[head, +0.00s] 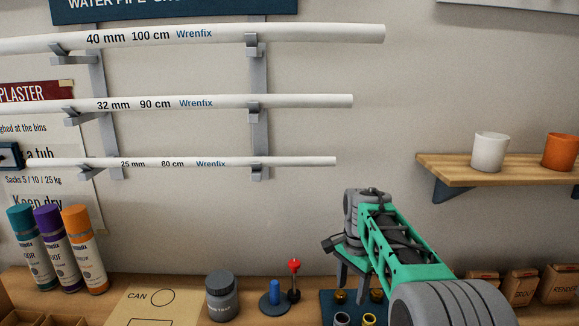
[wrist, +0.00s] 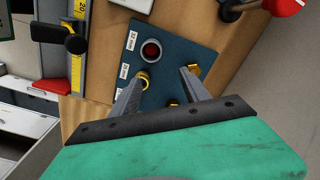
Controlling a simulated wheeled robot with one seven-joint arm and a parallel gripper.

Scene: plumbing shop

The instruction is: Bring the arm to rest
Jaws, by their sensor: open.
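My gripper (head: 351,290) hangs over the dark blue board on the counter in the head view, at the end of my green and grey arm. The wrist view shows its two grey fingers (wrist: 158,88) spread apart with nothing held between them. The dark blue board (wrist: 178,48) with small white size labels lies below the fingers. Brass fittings (wrist: 144,80) show close to the fingertips; I cannot tell whether any is touched.
A red-topped tool (head: 294,280), a blue peg on a round base (head: 275,292) and a grey jar (head: 222,297) stand left of the gripper. White pipes (head: 225,102) hang on wall brackets. A wooden shelf (head: 500,170) with two cups is at right. Wall space above the gripper is clear.

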